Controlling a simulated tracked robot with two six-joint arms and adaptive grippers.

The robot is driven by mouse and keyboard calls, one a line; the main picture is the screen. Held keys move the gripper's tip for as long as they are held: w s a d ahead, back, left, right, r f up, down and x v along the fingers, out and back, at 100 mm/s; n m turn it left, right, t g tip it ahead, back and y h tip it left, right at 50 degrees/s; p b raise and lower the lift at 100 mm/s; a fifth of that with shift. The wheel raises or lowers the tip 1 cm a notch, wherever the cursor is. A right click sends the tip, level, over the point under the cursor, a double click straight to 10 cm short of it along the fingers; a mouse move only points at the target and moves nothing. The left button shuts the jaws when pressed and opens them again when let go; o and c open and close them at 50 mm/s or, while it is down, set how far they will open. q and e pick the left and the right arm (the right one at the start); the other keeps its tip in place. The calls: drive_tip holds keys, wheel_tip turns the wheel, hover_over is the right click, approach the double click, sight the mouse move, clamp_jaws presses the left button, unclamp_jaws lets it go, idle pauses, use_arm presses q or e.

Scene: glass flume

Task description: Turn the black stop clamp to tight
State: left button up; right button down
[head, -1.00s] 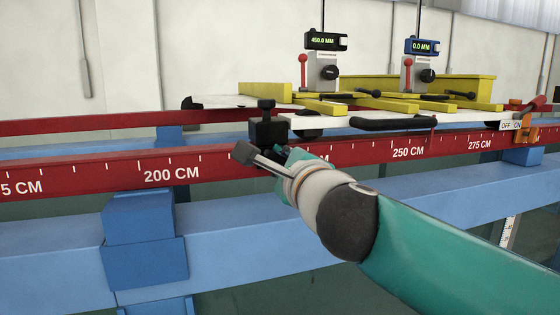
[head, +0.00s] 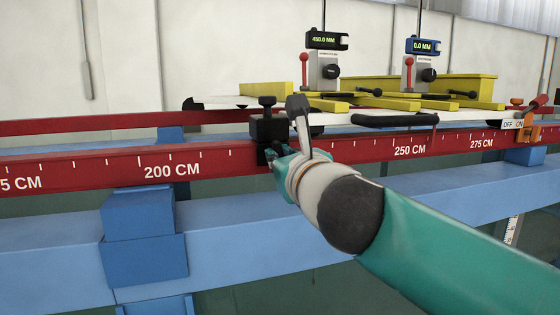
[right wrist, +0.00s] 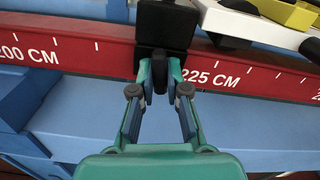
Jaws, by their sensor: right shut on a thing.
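The black stop clamp (head: 265,130) sits on the red scale rail (head: 90,172), between the 200 CM and 225 CM marks, with a small black knob on top. Its block also shows in the right wrist view (right wrist: 166,25). My right gripper (right wrist: 160,76) is shut on the clamp's lower black knob (right wrist: 160,62), on the front side of the rail. In the head view my right gripper (head: 277,153) partly hides that knob. I cannot tell from the frames how tight the clamp is. My left gripper is not in view.
A white carriage (head: 400,120) with yellow bars (head: 265,89), black handles and two gauges (head: 323,41) stands on the rails, right of the clamp. An orange OFF/ON lever (head: 526,122) is at far right. A blue beam (head: 60,240) runs below the rail.

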drive_tip(key=shift+a+f+m+b, duration=0.15)
drive_tip(key=shift+m+b, duration=0.1)
drive_tip(key=shift+m, duration=0.85)
drive_tip(key=shift+d+f+m+b, duration=0.1)
drive_tip(key=shift+m+b, duration=0.1)
drive_tip(key=shift+m, duration=0.9)
drive_tip(key=c, duration=1.2)
unclamp_jaws()
drive_tip(key=shift+r, duration=0.1)
drive_tip(key=shift+o, duration=0.2)
drive_tip(key=shift+r, duration=0.1)
drive_tip(key=v, duration=1.2)
